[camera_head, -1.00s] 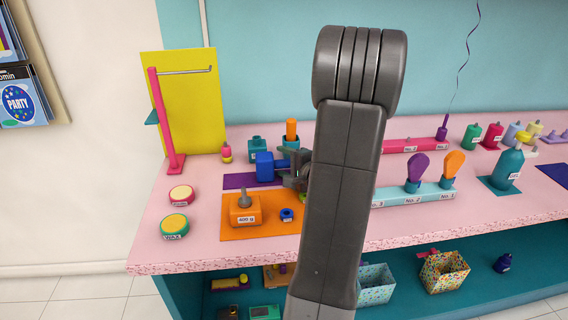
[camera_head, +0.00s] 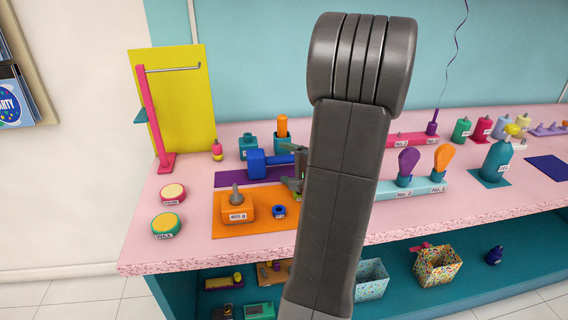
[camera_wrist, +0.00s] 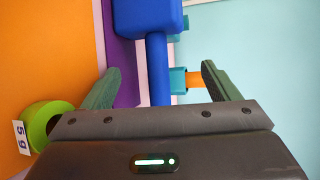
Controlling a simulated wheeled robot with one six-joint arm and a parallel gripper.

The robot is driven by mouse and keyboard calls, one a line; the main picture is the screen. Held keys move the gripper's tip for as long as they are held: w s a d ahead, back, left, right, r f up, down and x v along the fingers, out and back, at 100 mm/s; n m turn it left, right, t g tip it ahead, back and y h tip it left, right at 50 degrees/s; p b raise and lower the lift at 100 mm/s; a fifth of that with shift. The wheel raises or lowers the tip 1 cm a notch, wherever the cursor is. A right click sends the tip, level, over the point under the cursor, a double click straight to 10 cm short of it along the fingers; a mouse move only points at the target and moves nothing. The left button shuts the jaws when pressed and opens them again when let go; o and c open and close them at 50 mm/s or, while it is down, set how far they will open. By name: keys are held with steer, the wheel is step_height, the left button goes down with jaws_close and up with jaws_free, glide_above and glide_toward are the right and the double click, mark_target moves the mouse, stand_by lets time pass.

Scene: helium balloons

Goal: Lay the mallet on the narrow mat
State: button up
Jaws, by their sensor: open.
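The blue mallet (camera_head: 256,163) lies on its side at the narrow purple mat (camera_head: 228,180), its handle pointing right. In the wrist view the mallet's head (camera_wrist: 146,14) is at the top and its handle (camera_wrist: 158,70) runs down between my fingers.
An orange mat (camera_head: 226,226) with an orange weight block (camera_head: 236,206) and a small blue ring (camera_head: 279,211) is in front. A teal holder with an orange stick (camera_head: 282,127) stands behind. A pink stand (camera_head: 152,115) is at the left. A light-blue rack (camera_head: 424,188) is at the right.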

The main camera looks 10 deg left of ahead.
steer(key=shift+f+v, duration=0.15)
steer(key=shift+v, duration=0.75)
steer(key=shift+f+v, duration=0.2)
steer(key=shift+v, duration=0.75)
steer(key=shift+s, duration=0.1)
steer(key=shift+a, duration=0.1)
steer(key=x, duration=0.3)
steer(key=shift+a+r, duration=0.1)
steer(key=shift+r, duration=0.1)
steer(key=shift+r, duration=0.1)
